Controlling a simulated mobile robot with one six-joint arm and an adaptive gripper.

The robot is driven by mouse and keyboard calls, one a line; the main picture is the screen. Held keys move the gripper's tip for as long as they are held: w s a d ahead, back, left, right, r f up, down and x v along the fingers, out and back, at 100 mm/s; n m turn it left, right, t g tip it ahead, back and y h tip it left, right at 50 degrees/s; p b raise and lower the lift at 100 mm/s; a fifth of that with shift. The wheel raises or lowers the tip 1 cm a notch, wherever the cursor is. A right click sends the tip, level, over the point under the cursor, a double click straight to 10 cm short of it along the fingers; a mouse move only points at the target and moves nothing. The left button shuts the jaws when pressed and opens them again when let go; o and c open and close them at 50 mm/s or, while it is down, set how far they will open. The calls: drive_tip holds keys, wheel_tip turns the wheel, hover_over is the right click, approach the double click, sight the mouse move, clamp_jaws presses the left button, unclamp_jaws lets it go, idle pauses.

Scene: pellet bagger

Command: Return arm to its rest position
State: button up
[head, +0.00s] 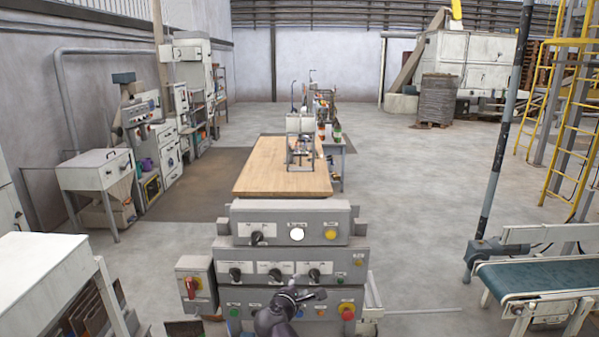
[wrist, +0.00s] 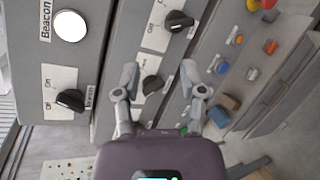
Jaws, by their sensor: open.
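My gripper (head: 302,296) is in front of the lower part of the grey control console (head: 290,258), at the bottom centre of the head view. In the wrist view its two fingers are spread apart (wrist: 159,74) with nothing held between them. A black rotary knob (wrist: 152,84) shows between the fingers, on the panel beyond them. I cannot tell how far the fingertips are from the panel. The round white Beacon button (wrist: 69,26) looks bright; it also shows on the console's top tier in the head view (head: 297,234).
A box with a red switch (head: 193,284) stands at the console's left. A red mushroom button (head: 347,311) is right of my gripper. Behind is a wooden table (head: 283,180). A conveyor (head: 540,277) is at right, a white-topped unit (head: 45,262) at left. Floor beside the table is open.

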drive_tip(key=s+d+f+m+g+h+b, duration=0.1)
drive_tip(key=s+d+f+m+g+b, duration=0.25)
drive_tip(key=d+f+m+g, duration=0.6)
drive_tip(key=s+d+f+m+g+y+b, duration=0.2)
drive_tip(key=s+d+f+m+g+y, duration=0.2)
drive_tip(key=s+d+f+m, duration=0.4)
wheel_tip(320, 180, down, 2)
drive_tip(key=s+m+y, duration=0.1)
drive_tip(key=s+m, duration=0.1)
drive_tip(key=shift+m+y, duration=0.35)
drive_tip(key=shift+y, duration=0.05)
